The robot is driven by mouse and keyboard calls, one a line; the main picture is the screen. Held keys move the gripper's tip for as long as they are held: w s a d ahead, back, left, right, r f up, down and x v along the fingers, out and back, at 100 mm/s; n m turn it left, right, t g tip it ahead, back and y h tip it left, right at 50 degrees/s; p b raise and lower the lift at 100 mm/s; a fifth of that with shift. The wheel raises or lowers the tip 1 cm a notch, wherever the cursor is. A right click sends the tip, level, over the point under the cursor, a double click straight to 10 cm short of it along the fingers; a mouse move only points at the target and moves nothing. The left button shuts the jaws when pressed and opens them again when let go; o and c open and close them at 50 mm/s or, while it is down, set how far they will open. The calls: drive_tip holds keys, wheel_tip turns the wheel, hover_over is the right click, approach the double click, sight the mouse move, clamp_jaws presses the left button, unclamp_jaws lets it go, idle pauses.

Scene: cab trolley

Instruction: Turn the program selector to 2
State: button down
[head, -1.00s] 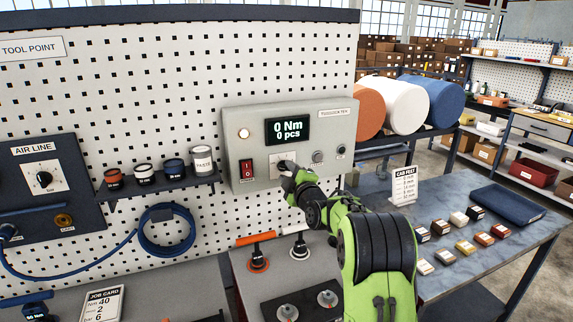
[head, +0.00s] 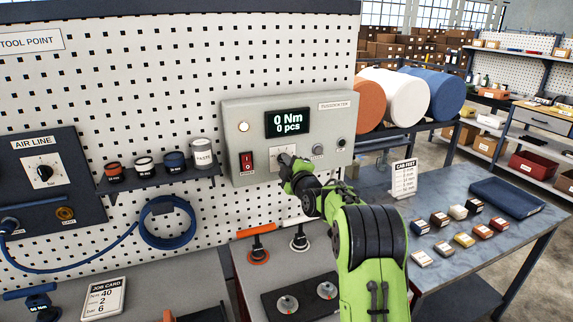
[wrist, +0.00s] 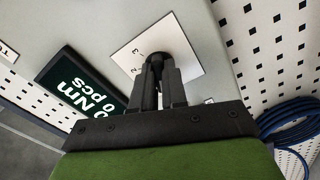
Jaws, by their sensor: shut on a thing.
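The program selector is a dark knob (wrist: 154,60) on a white dial plate (wrist: 127,60), set in the grey controller box (head: 232,112) on the pegboard. In the head view my gripper and wrist cover most of the knob, and part of the plate (head: 276,152) shows beside them. My gripper (wrist: 156,78) is shut on the knob, its two fingers on either side. Some of the dial's numbers show in the wrist view, including a 3, but the pointer cannot be made out. The display (head: 289,123) reads 0 Nm and 0 pcs.
Left of the dial is a red rocker switch (head: 246,161); right of it are a round button (head: 318,149) and a small dark socket (head: 341,142). A shelf of small pots (head: 174,161) is to the left. A job card (head: 101,299) reads 40, 2, 6.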

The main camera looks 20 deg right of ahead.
drive_tip(key=shift+f+m+b, duration=0.1)
drive_tip(key=shift+m+b, duration=0.2)
drive_tip(key=shift+b, duration=0.1)
drive_tip(key=m+b, duration=0.7)
drive_tip(key=m, duration=1)
drive_tip(key=shift+b, duration=0.3)
drive_tip(key=c, duration=1.2)
unclamp_jaws()
drive_tip(key=shift+o, duration=0.2)
drive_tip(key=shift+s, duration=0.1)
